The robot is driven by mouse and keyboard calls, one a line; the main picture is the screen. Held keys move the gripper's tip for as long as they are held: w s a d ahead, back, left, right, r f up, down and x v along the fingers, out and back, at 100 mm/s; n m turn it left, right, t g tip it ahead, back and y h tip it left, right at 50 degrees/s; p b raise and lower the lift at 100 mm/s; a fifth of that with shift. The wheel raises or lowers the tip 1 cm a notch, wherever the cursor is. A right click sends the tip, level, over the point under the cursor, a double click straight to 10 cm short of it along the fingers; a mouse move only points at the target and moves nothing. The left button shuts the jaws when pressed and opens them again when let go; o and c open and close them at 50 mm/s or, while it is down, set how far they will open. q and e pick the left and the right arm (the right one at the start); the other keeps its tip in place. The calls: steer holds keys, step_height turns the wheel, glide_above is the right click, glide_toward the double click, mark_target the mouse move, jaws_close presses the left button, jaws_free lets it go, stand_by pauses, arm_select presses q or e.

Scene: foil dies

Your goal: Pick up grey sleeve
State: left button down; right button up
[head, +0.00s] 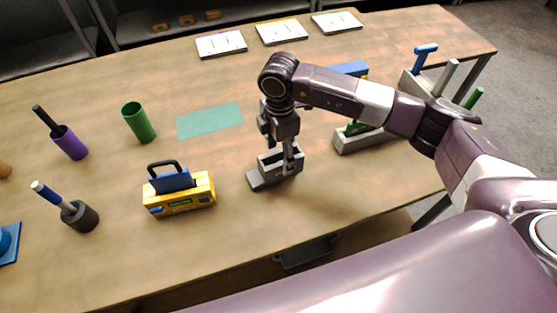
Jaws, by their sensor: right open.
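A dark grey sleeve (80,216) stands at the front left of the table, with a blue and white handled tool (50,195) leaning out of it. My right gripper (285,165) points down at the middle of the table, far to the right of this sleeve. It is open, over or beside a light grey block with a flat foot (262,181), which it partly hides. I cannot tell whether they touch. My left gripper is not in view.
A teal mat (210,120) lies behind. A rack (365,139) stands right. The table's front middle is clear.

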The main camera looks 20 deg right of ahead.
mark_target(273, 162)
steer(key=shift+a+f, duration=0.1)
steer(key=shift+f, duration=1.2)
steer(key=c, duration=1.5)
